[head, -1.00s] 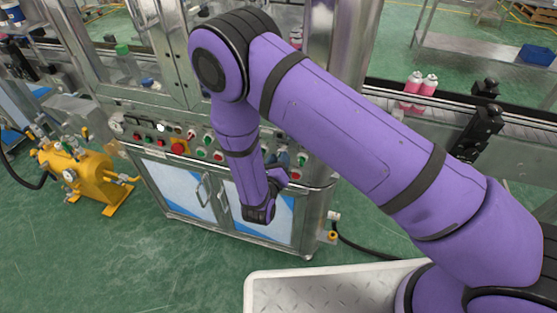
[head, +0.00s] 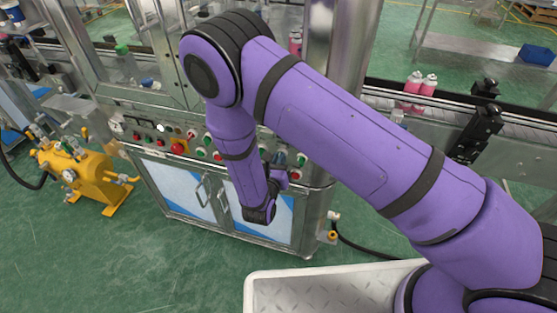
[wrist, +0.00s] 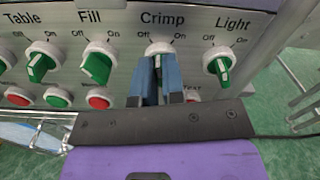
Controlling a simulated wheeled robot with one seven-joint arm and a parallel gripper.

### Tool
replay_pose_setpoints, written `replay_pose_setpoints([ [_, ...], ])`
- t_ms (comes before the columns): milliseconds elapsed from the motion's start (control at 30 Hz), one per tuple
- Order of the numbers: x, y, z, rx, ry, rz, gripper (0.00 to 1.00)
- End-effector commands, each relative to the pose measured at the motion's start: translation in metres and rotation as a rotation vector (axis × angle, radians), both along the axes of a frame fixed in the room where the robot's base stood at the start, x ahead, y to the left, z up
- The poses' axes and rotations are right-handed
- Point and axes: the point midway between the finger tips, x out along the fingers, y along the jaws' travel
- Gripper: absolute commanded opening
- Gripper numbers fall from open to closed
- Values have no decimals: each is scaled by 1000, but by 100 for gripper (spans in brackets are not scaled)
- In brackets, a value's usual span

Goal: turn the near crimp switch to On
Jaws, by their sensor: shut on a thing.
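The crimp switch (wrist: 158,47) is under the "Crimp" label in the wrist view, with "Off" at its upper left and "On" at its upper right. Its white collar shows, but its handle is mostly hidden between the fingers, so I cannot tell which mark it points to. My gripper (wrist: 158,64) has its two blue fingers shut on this switch, standing nearly upright in the picture. In the head view the fingers (head: 281,158) reach the right part of the control panel, partly hidden by my arm.
The fill switch (wrist: 97,63) is left of the crimp switch and the light switch (wrist: 218,62) right of it, both close to the fingers. The table switch (wrist: 41,62) is farther left. Red and green buttons sit below. A yellow machine (head: 88,175) stands on the floor at left.

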Motion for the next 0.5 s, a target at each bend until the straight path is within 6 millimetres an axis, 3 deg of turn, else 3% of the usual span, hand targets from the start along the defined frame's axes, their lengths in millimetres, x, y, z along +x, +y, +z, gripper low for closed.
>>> replay_pose_setpoints([
  [500,-1,-2,0,447,-162,1,0],
])
